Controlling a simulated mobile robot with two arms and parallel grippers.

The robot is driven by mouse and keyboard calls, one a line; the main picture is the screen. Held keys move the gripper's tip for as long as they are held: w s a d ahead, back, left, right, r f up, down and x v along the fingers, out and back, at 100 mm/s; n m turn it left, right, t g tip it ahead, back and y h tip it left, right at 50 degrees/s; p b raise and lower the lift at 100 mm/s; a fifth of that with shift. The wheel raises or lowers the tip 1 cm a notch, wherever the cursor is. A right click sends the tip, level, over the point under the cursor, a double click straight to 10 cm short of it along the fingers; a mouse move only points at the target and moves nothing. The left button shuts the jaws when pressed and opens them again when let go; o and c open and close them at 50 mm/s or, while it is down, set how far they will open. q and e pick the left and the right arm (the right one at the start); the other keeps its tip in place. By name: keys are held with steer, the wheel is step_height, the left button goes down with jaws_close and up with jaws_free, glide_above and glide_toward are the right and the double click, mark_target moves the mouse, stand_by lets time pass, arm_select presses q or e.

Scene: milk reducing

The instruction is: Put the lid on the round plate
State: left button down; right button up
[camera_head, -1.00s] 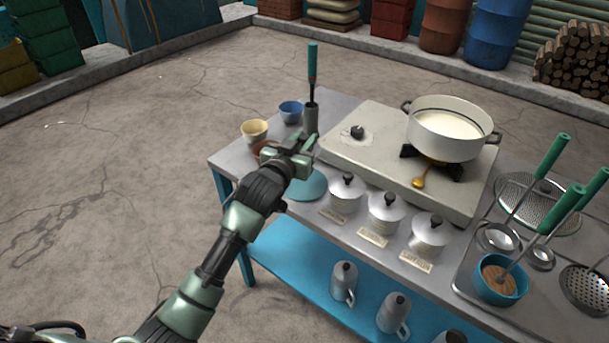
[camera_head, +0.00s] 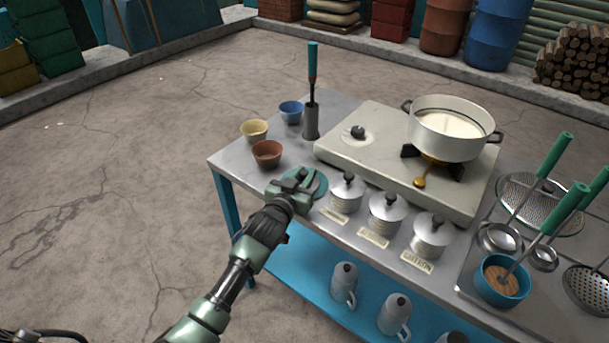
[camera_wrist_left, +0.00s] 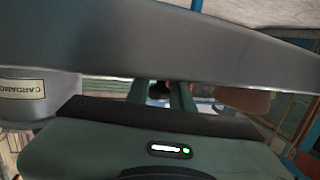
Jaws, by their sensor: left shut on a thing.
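The round plate (camera_head: 321,186) is a flat teal disc at the table's front left, left of the first lidded jar; my gripper covers much of it. My left gripper (camera_head: 305,181) is low over the plate. Its two teal fingers (camera_wrist_left: 161,93) also show in the wrist view, closed about a small dark thing (camera_wrist_left: 159,90), whose shape is mostly hidden. I cannot tell whether this is a lid's knob. The three metal jars (camera_head: 347,187) each wear a lid with a dark knob. No separate lid shows clearly. My right gripper is not in view.
A brown bowl (camera_head: 267,153), a yellow bowl (camera_head: 254,130), a blue bowl (camera_head: 290,111) and a utensil holder (camera_head: 311,122) stand behind the plate. The stove (camera_head: 360,150) carries a pot of milk (camera_head: 450,130). A ladle tray is at right.

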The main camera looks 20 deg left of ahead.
arm_select(q)
steer(key=shift+f, duration=0.1)
steer(key=c, duration=1.2)
jaws_free()
steer(key=shift+c, duration=0.2)
steer(key=shift+r, duration=0.2)
steer(key=s+a+r, duration=0.1)
steer(key=s, duration=1.1)
steer(key=shift+r, duration=0.25)
steer(key=shift+w, duration=0.1)
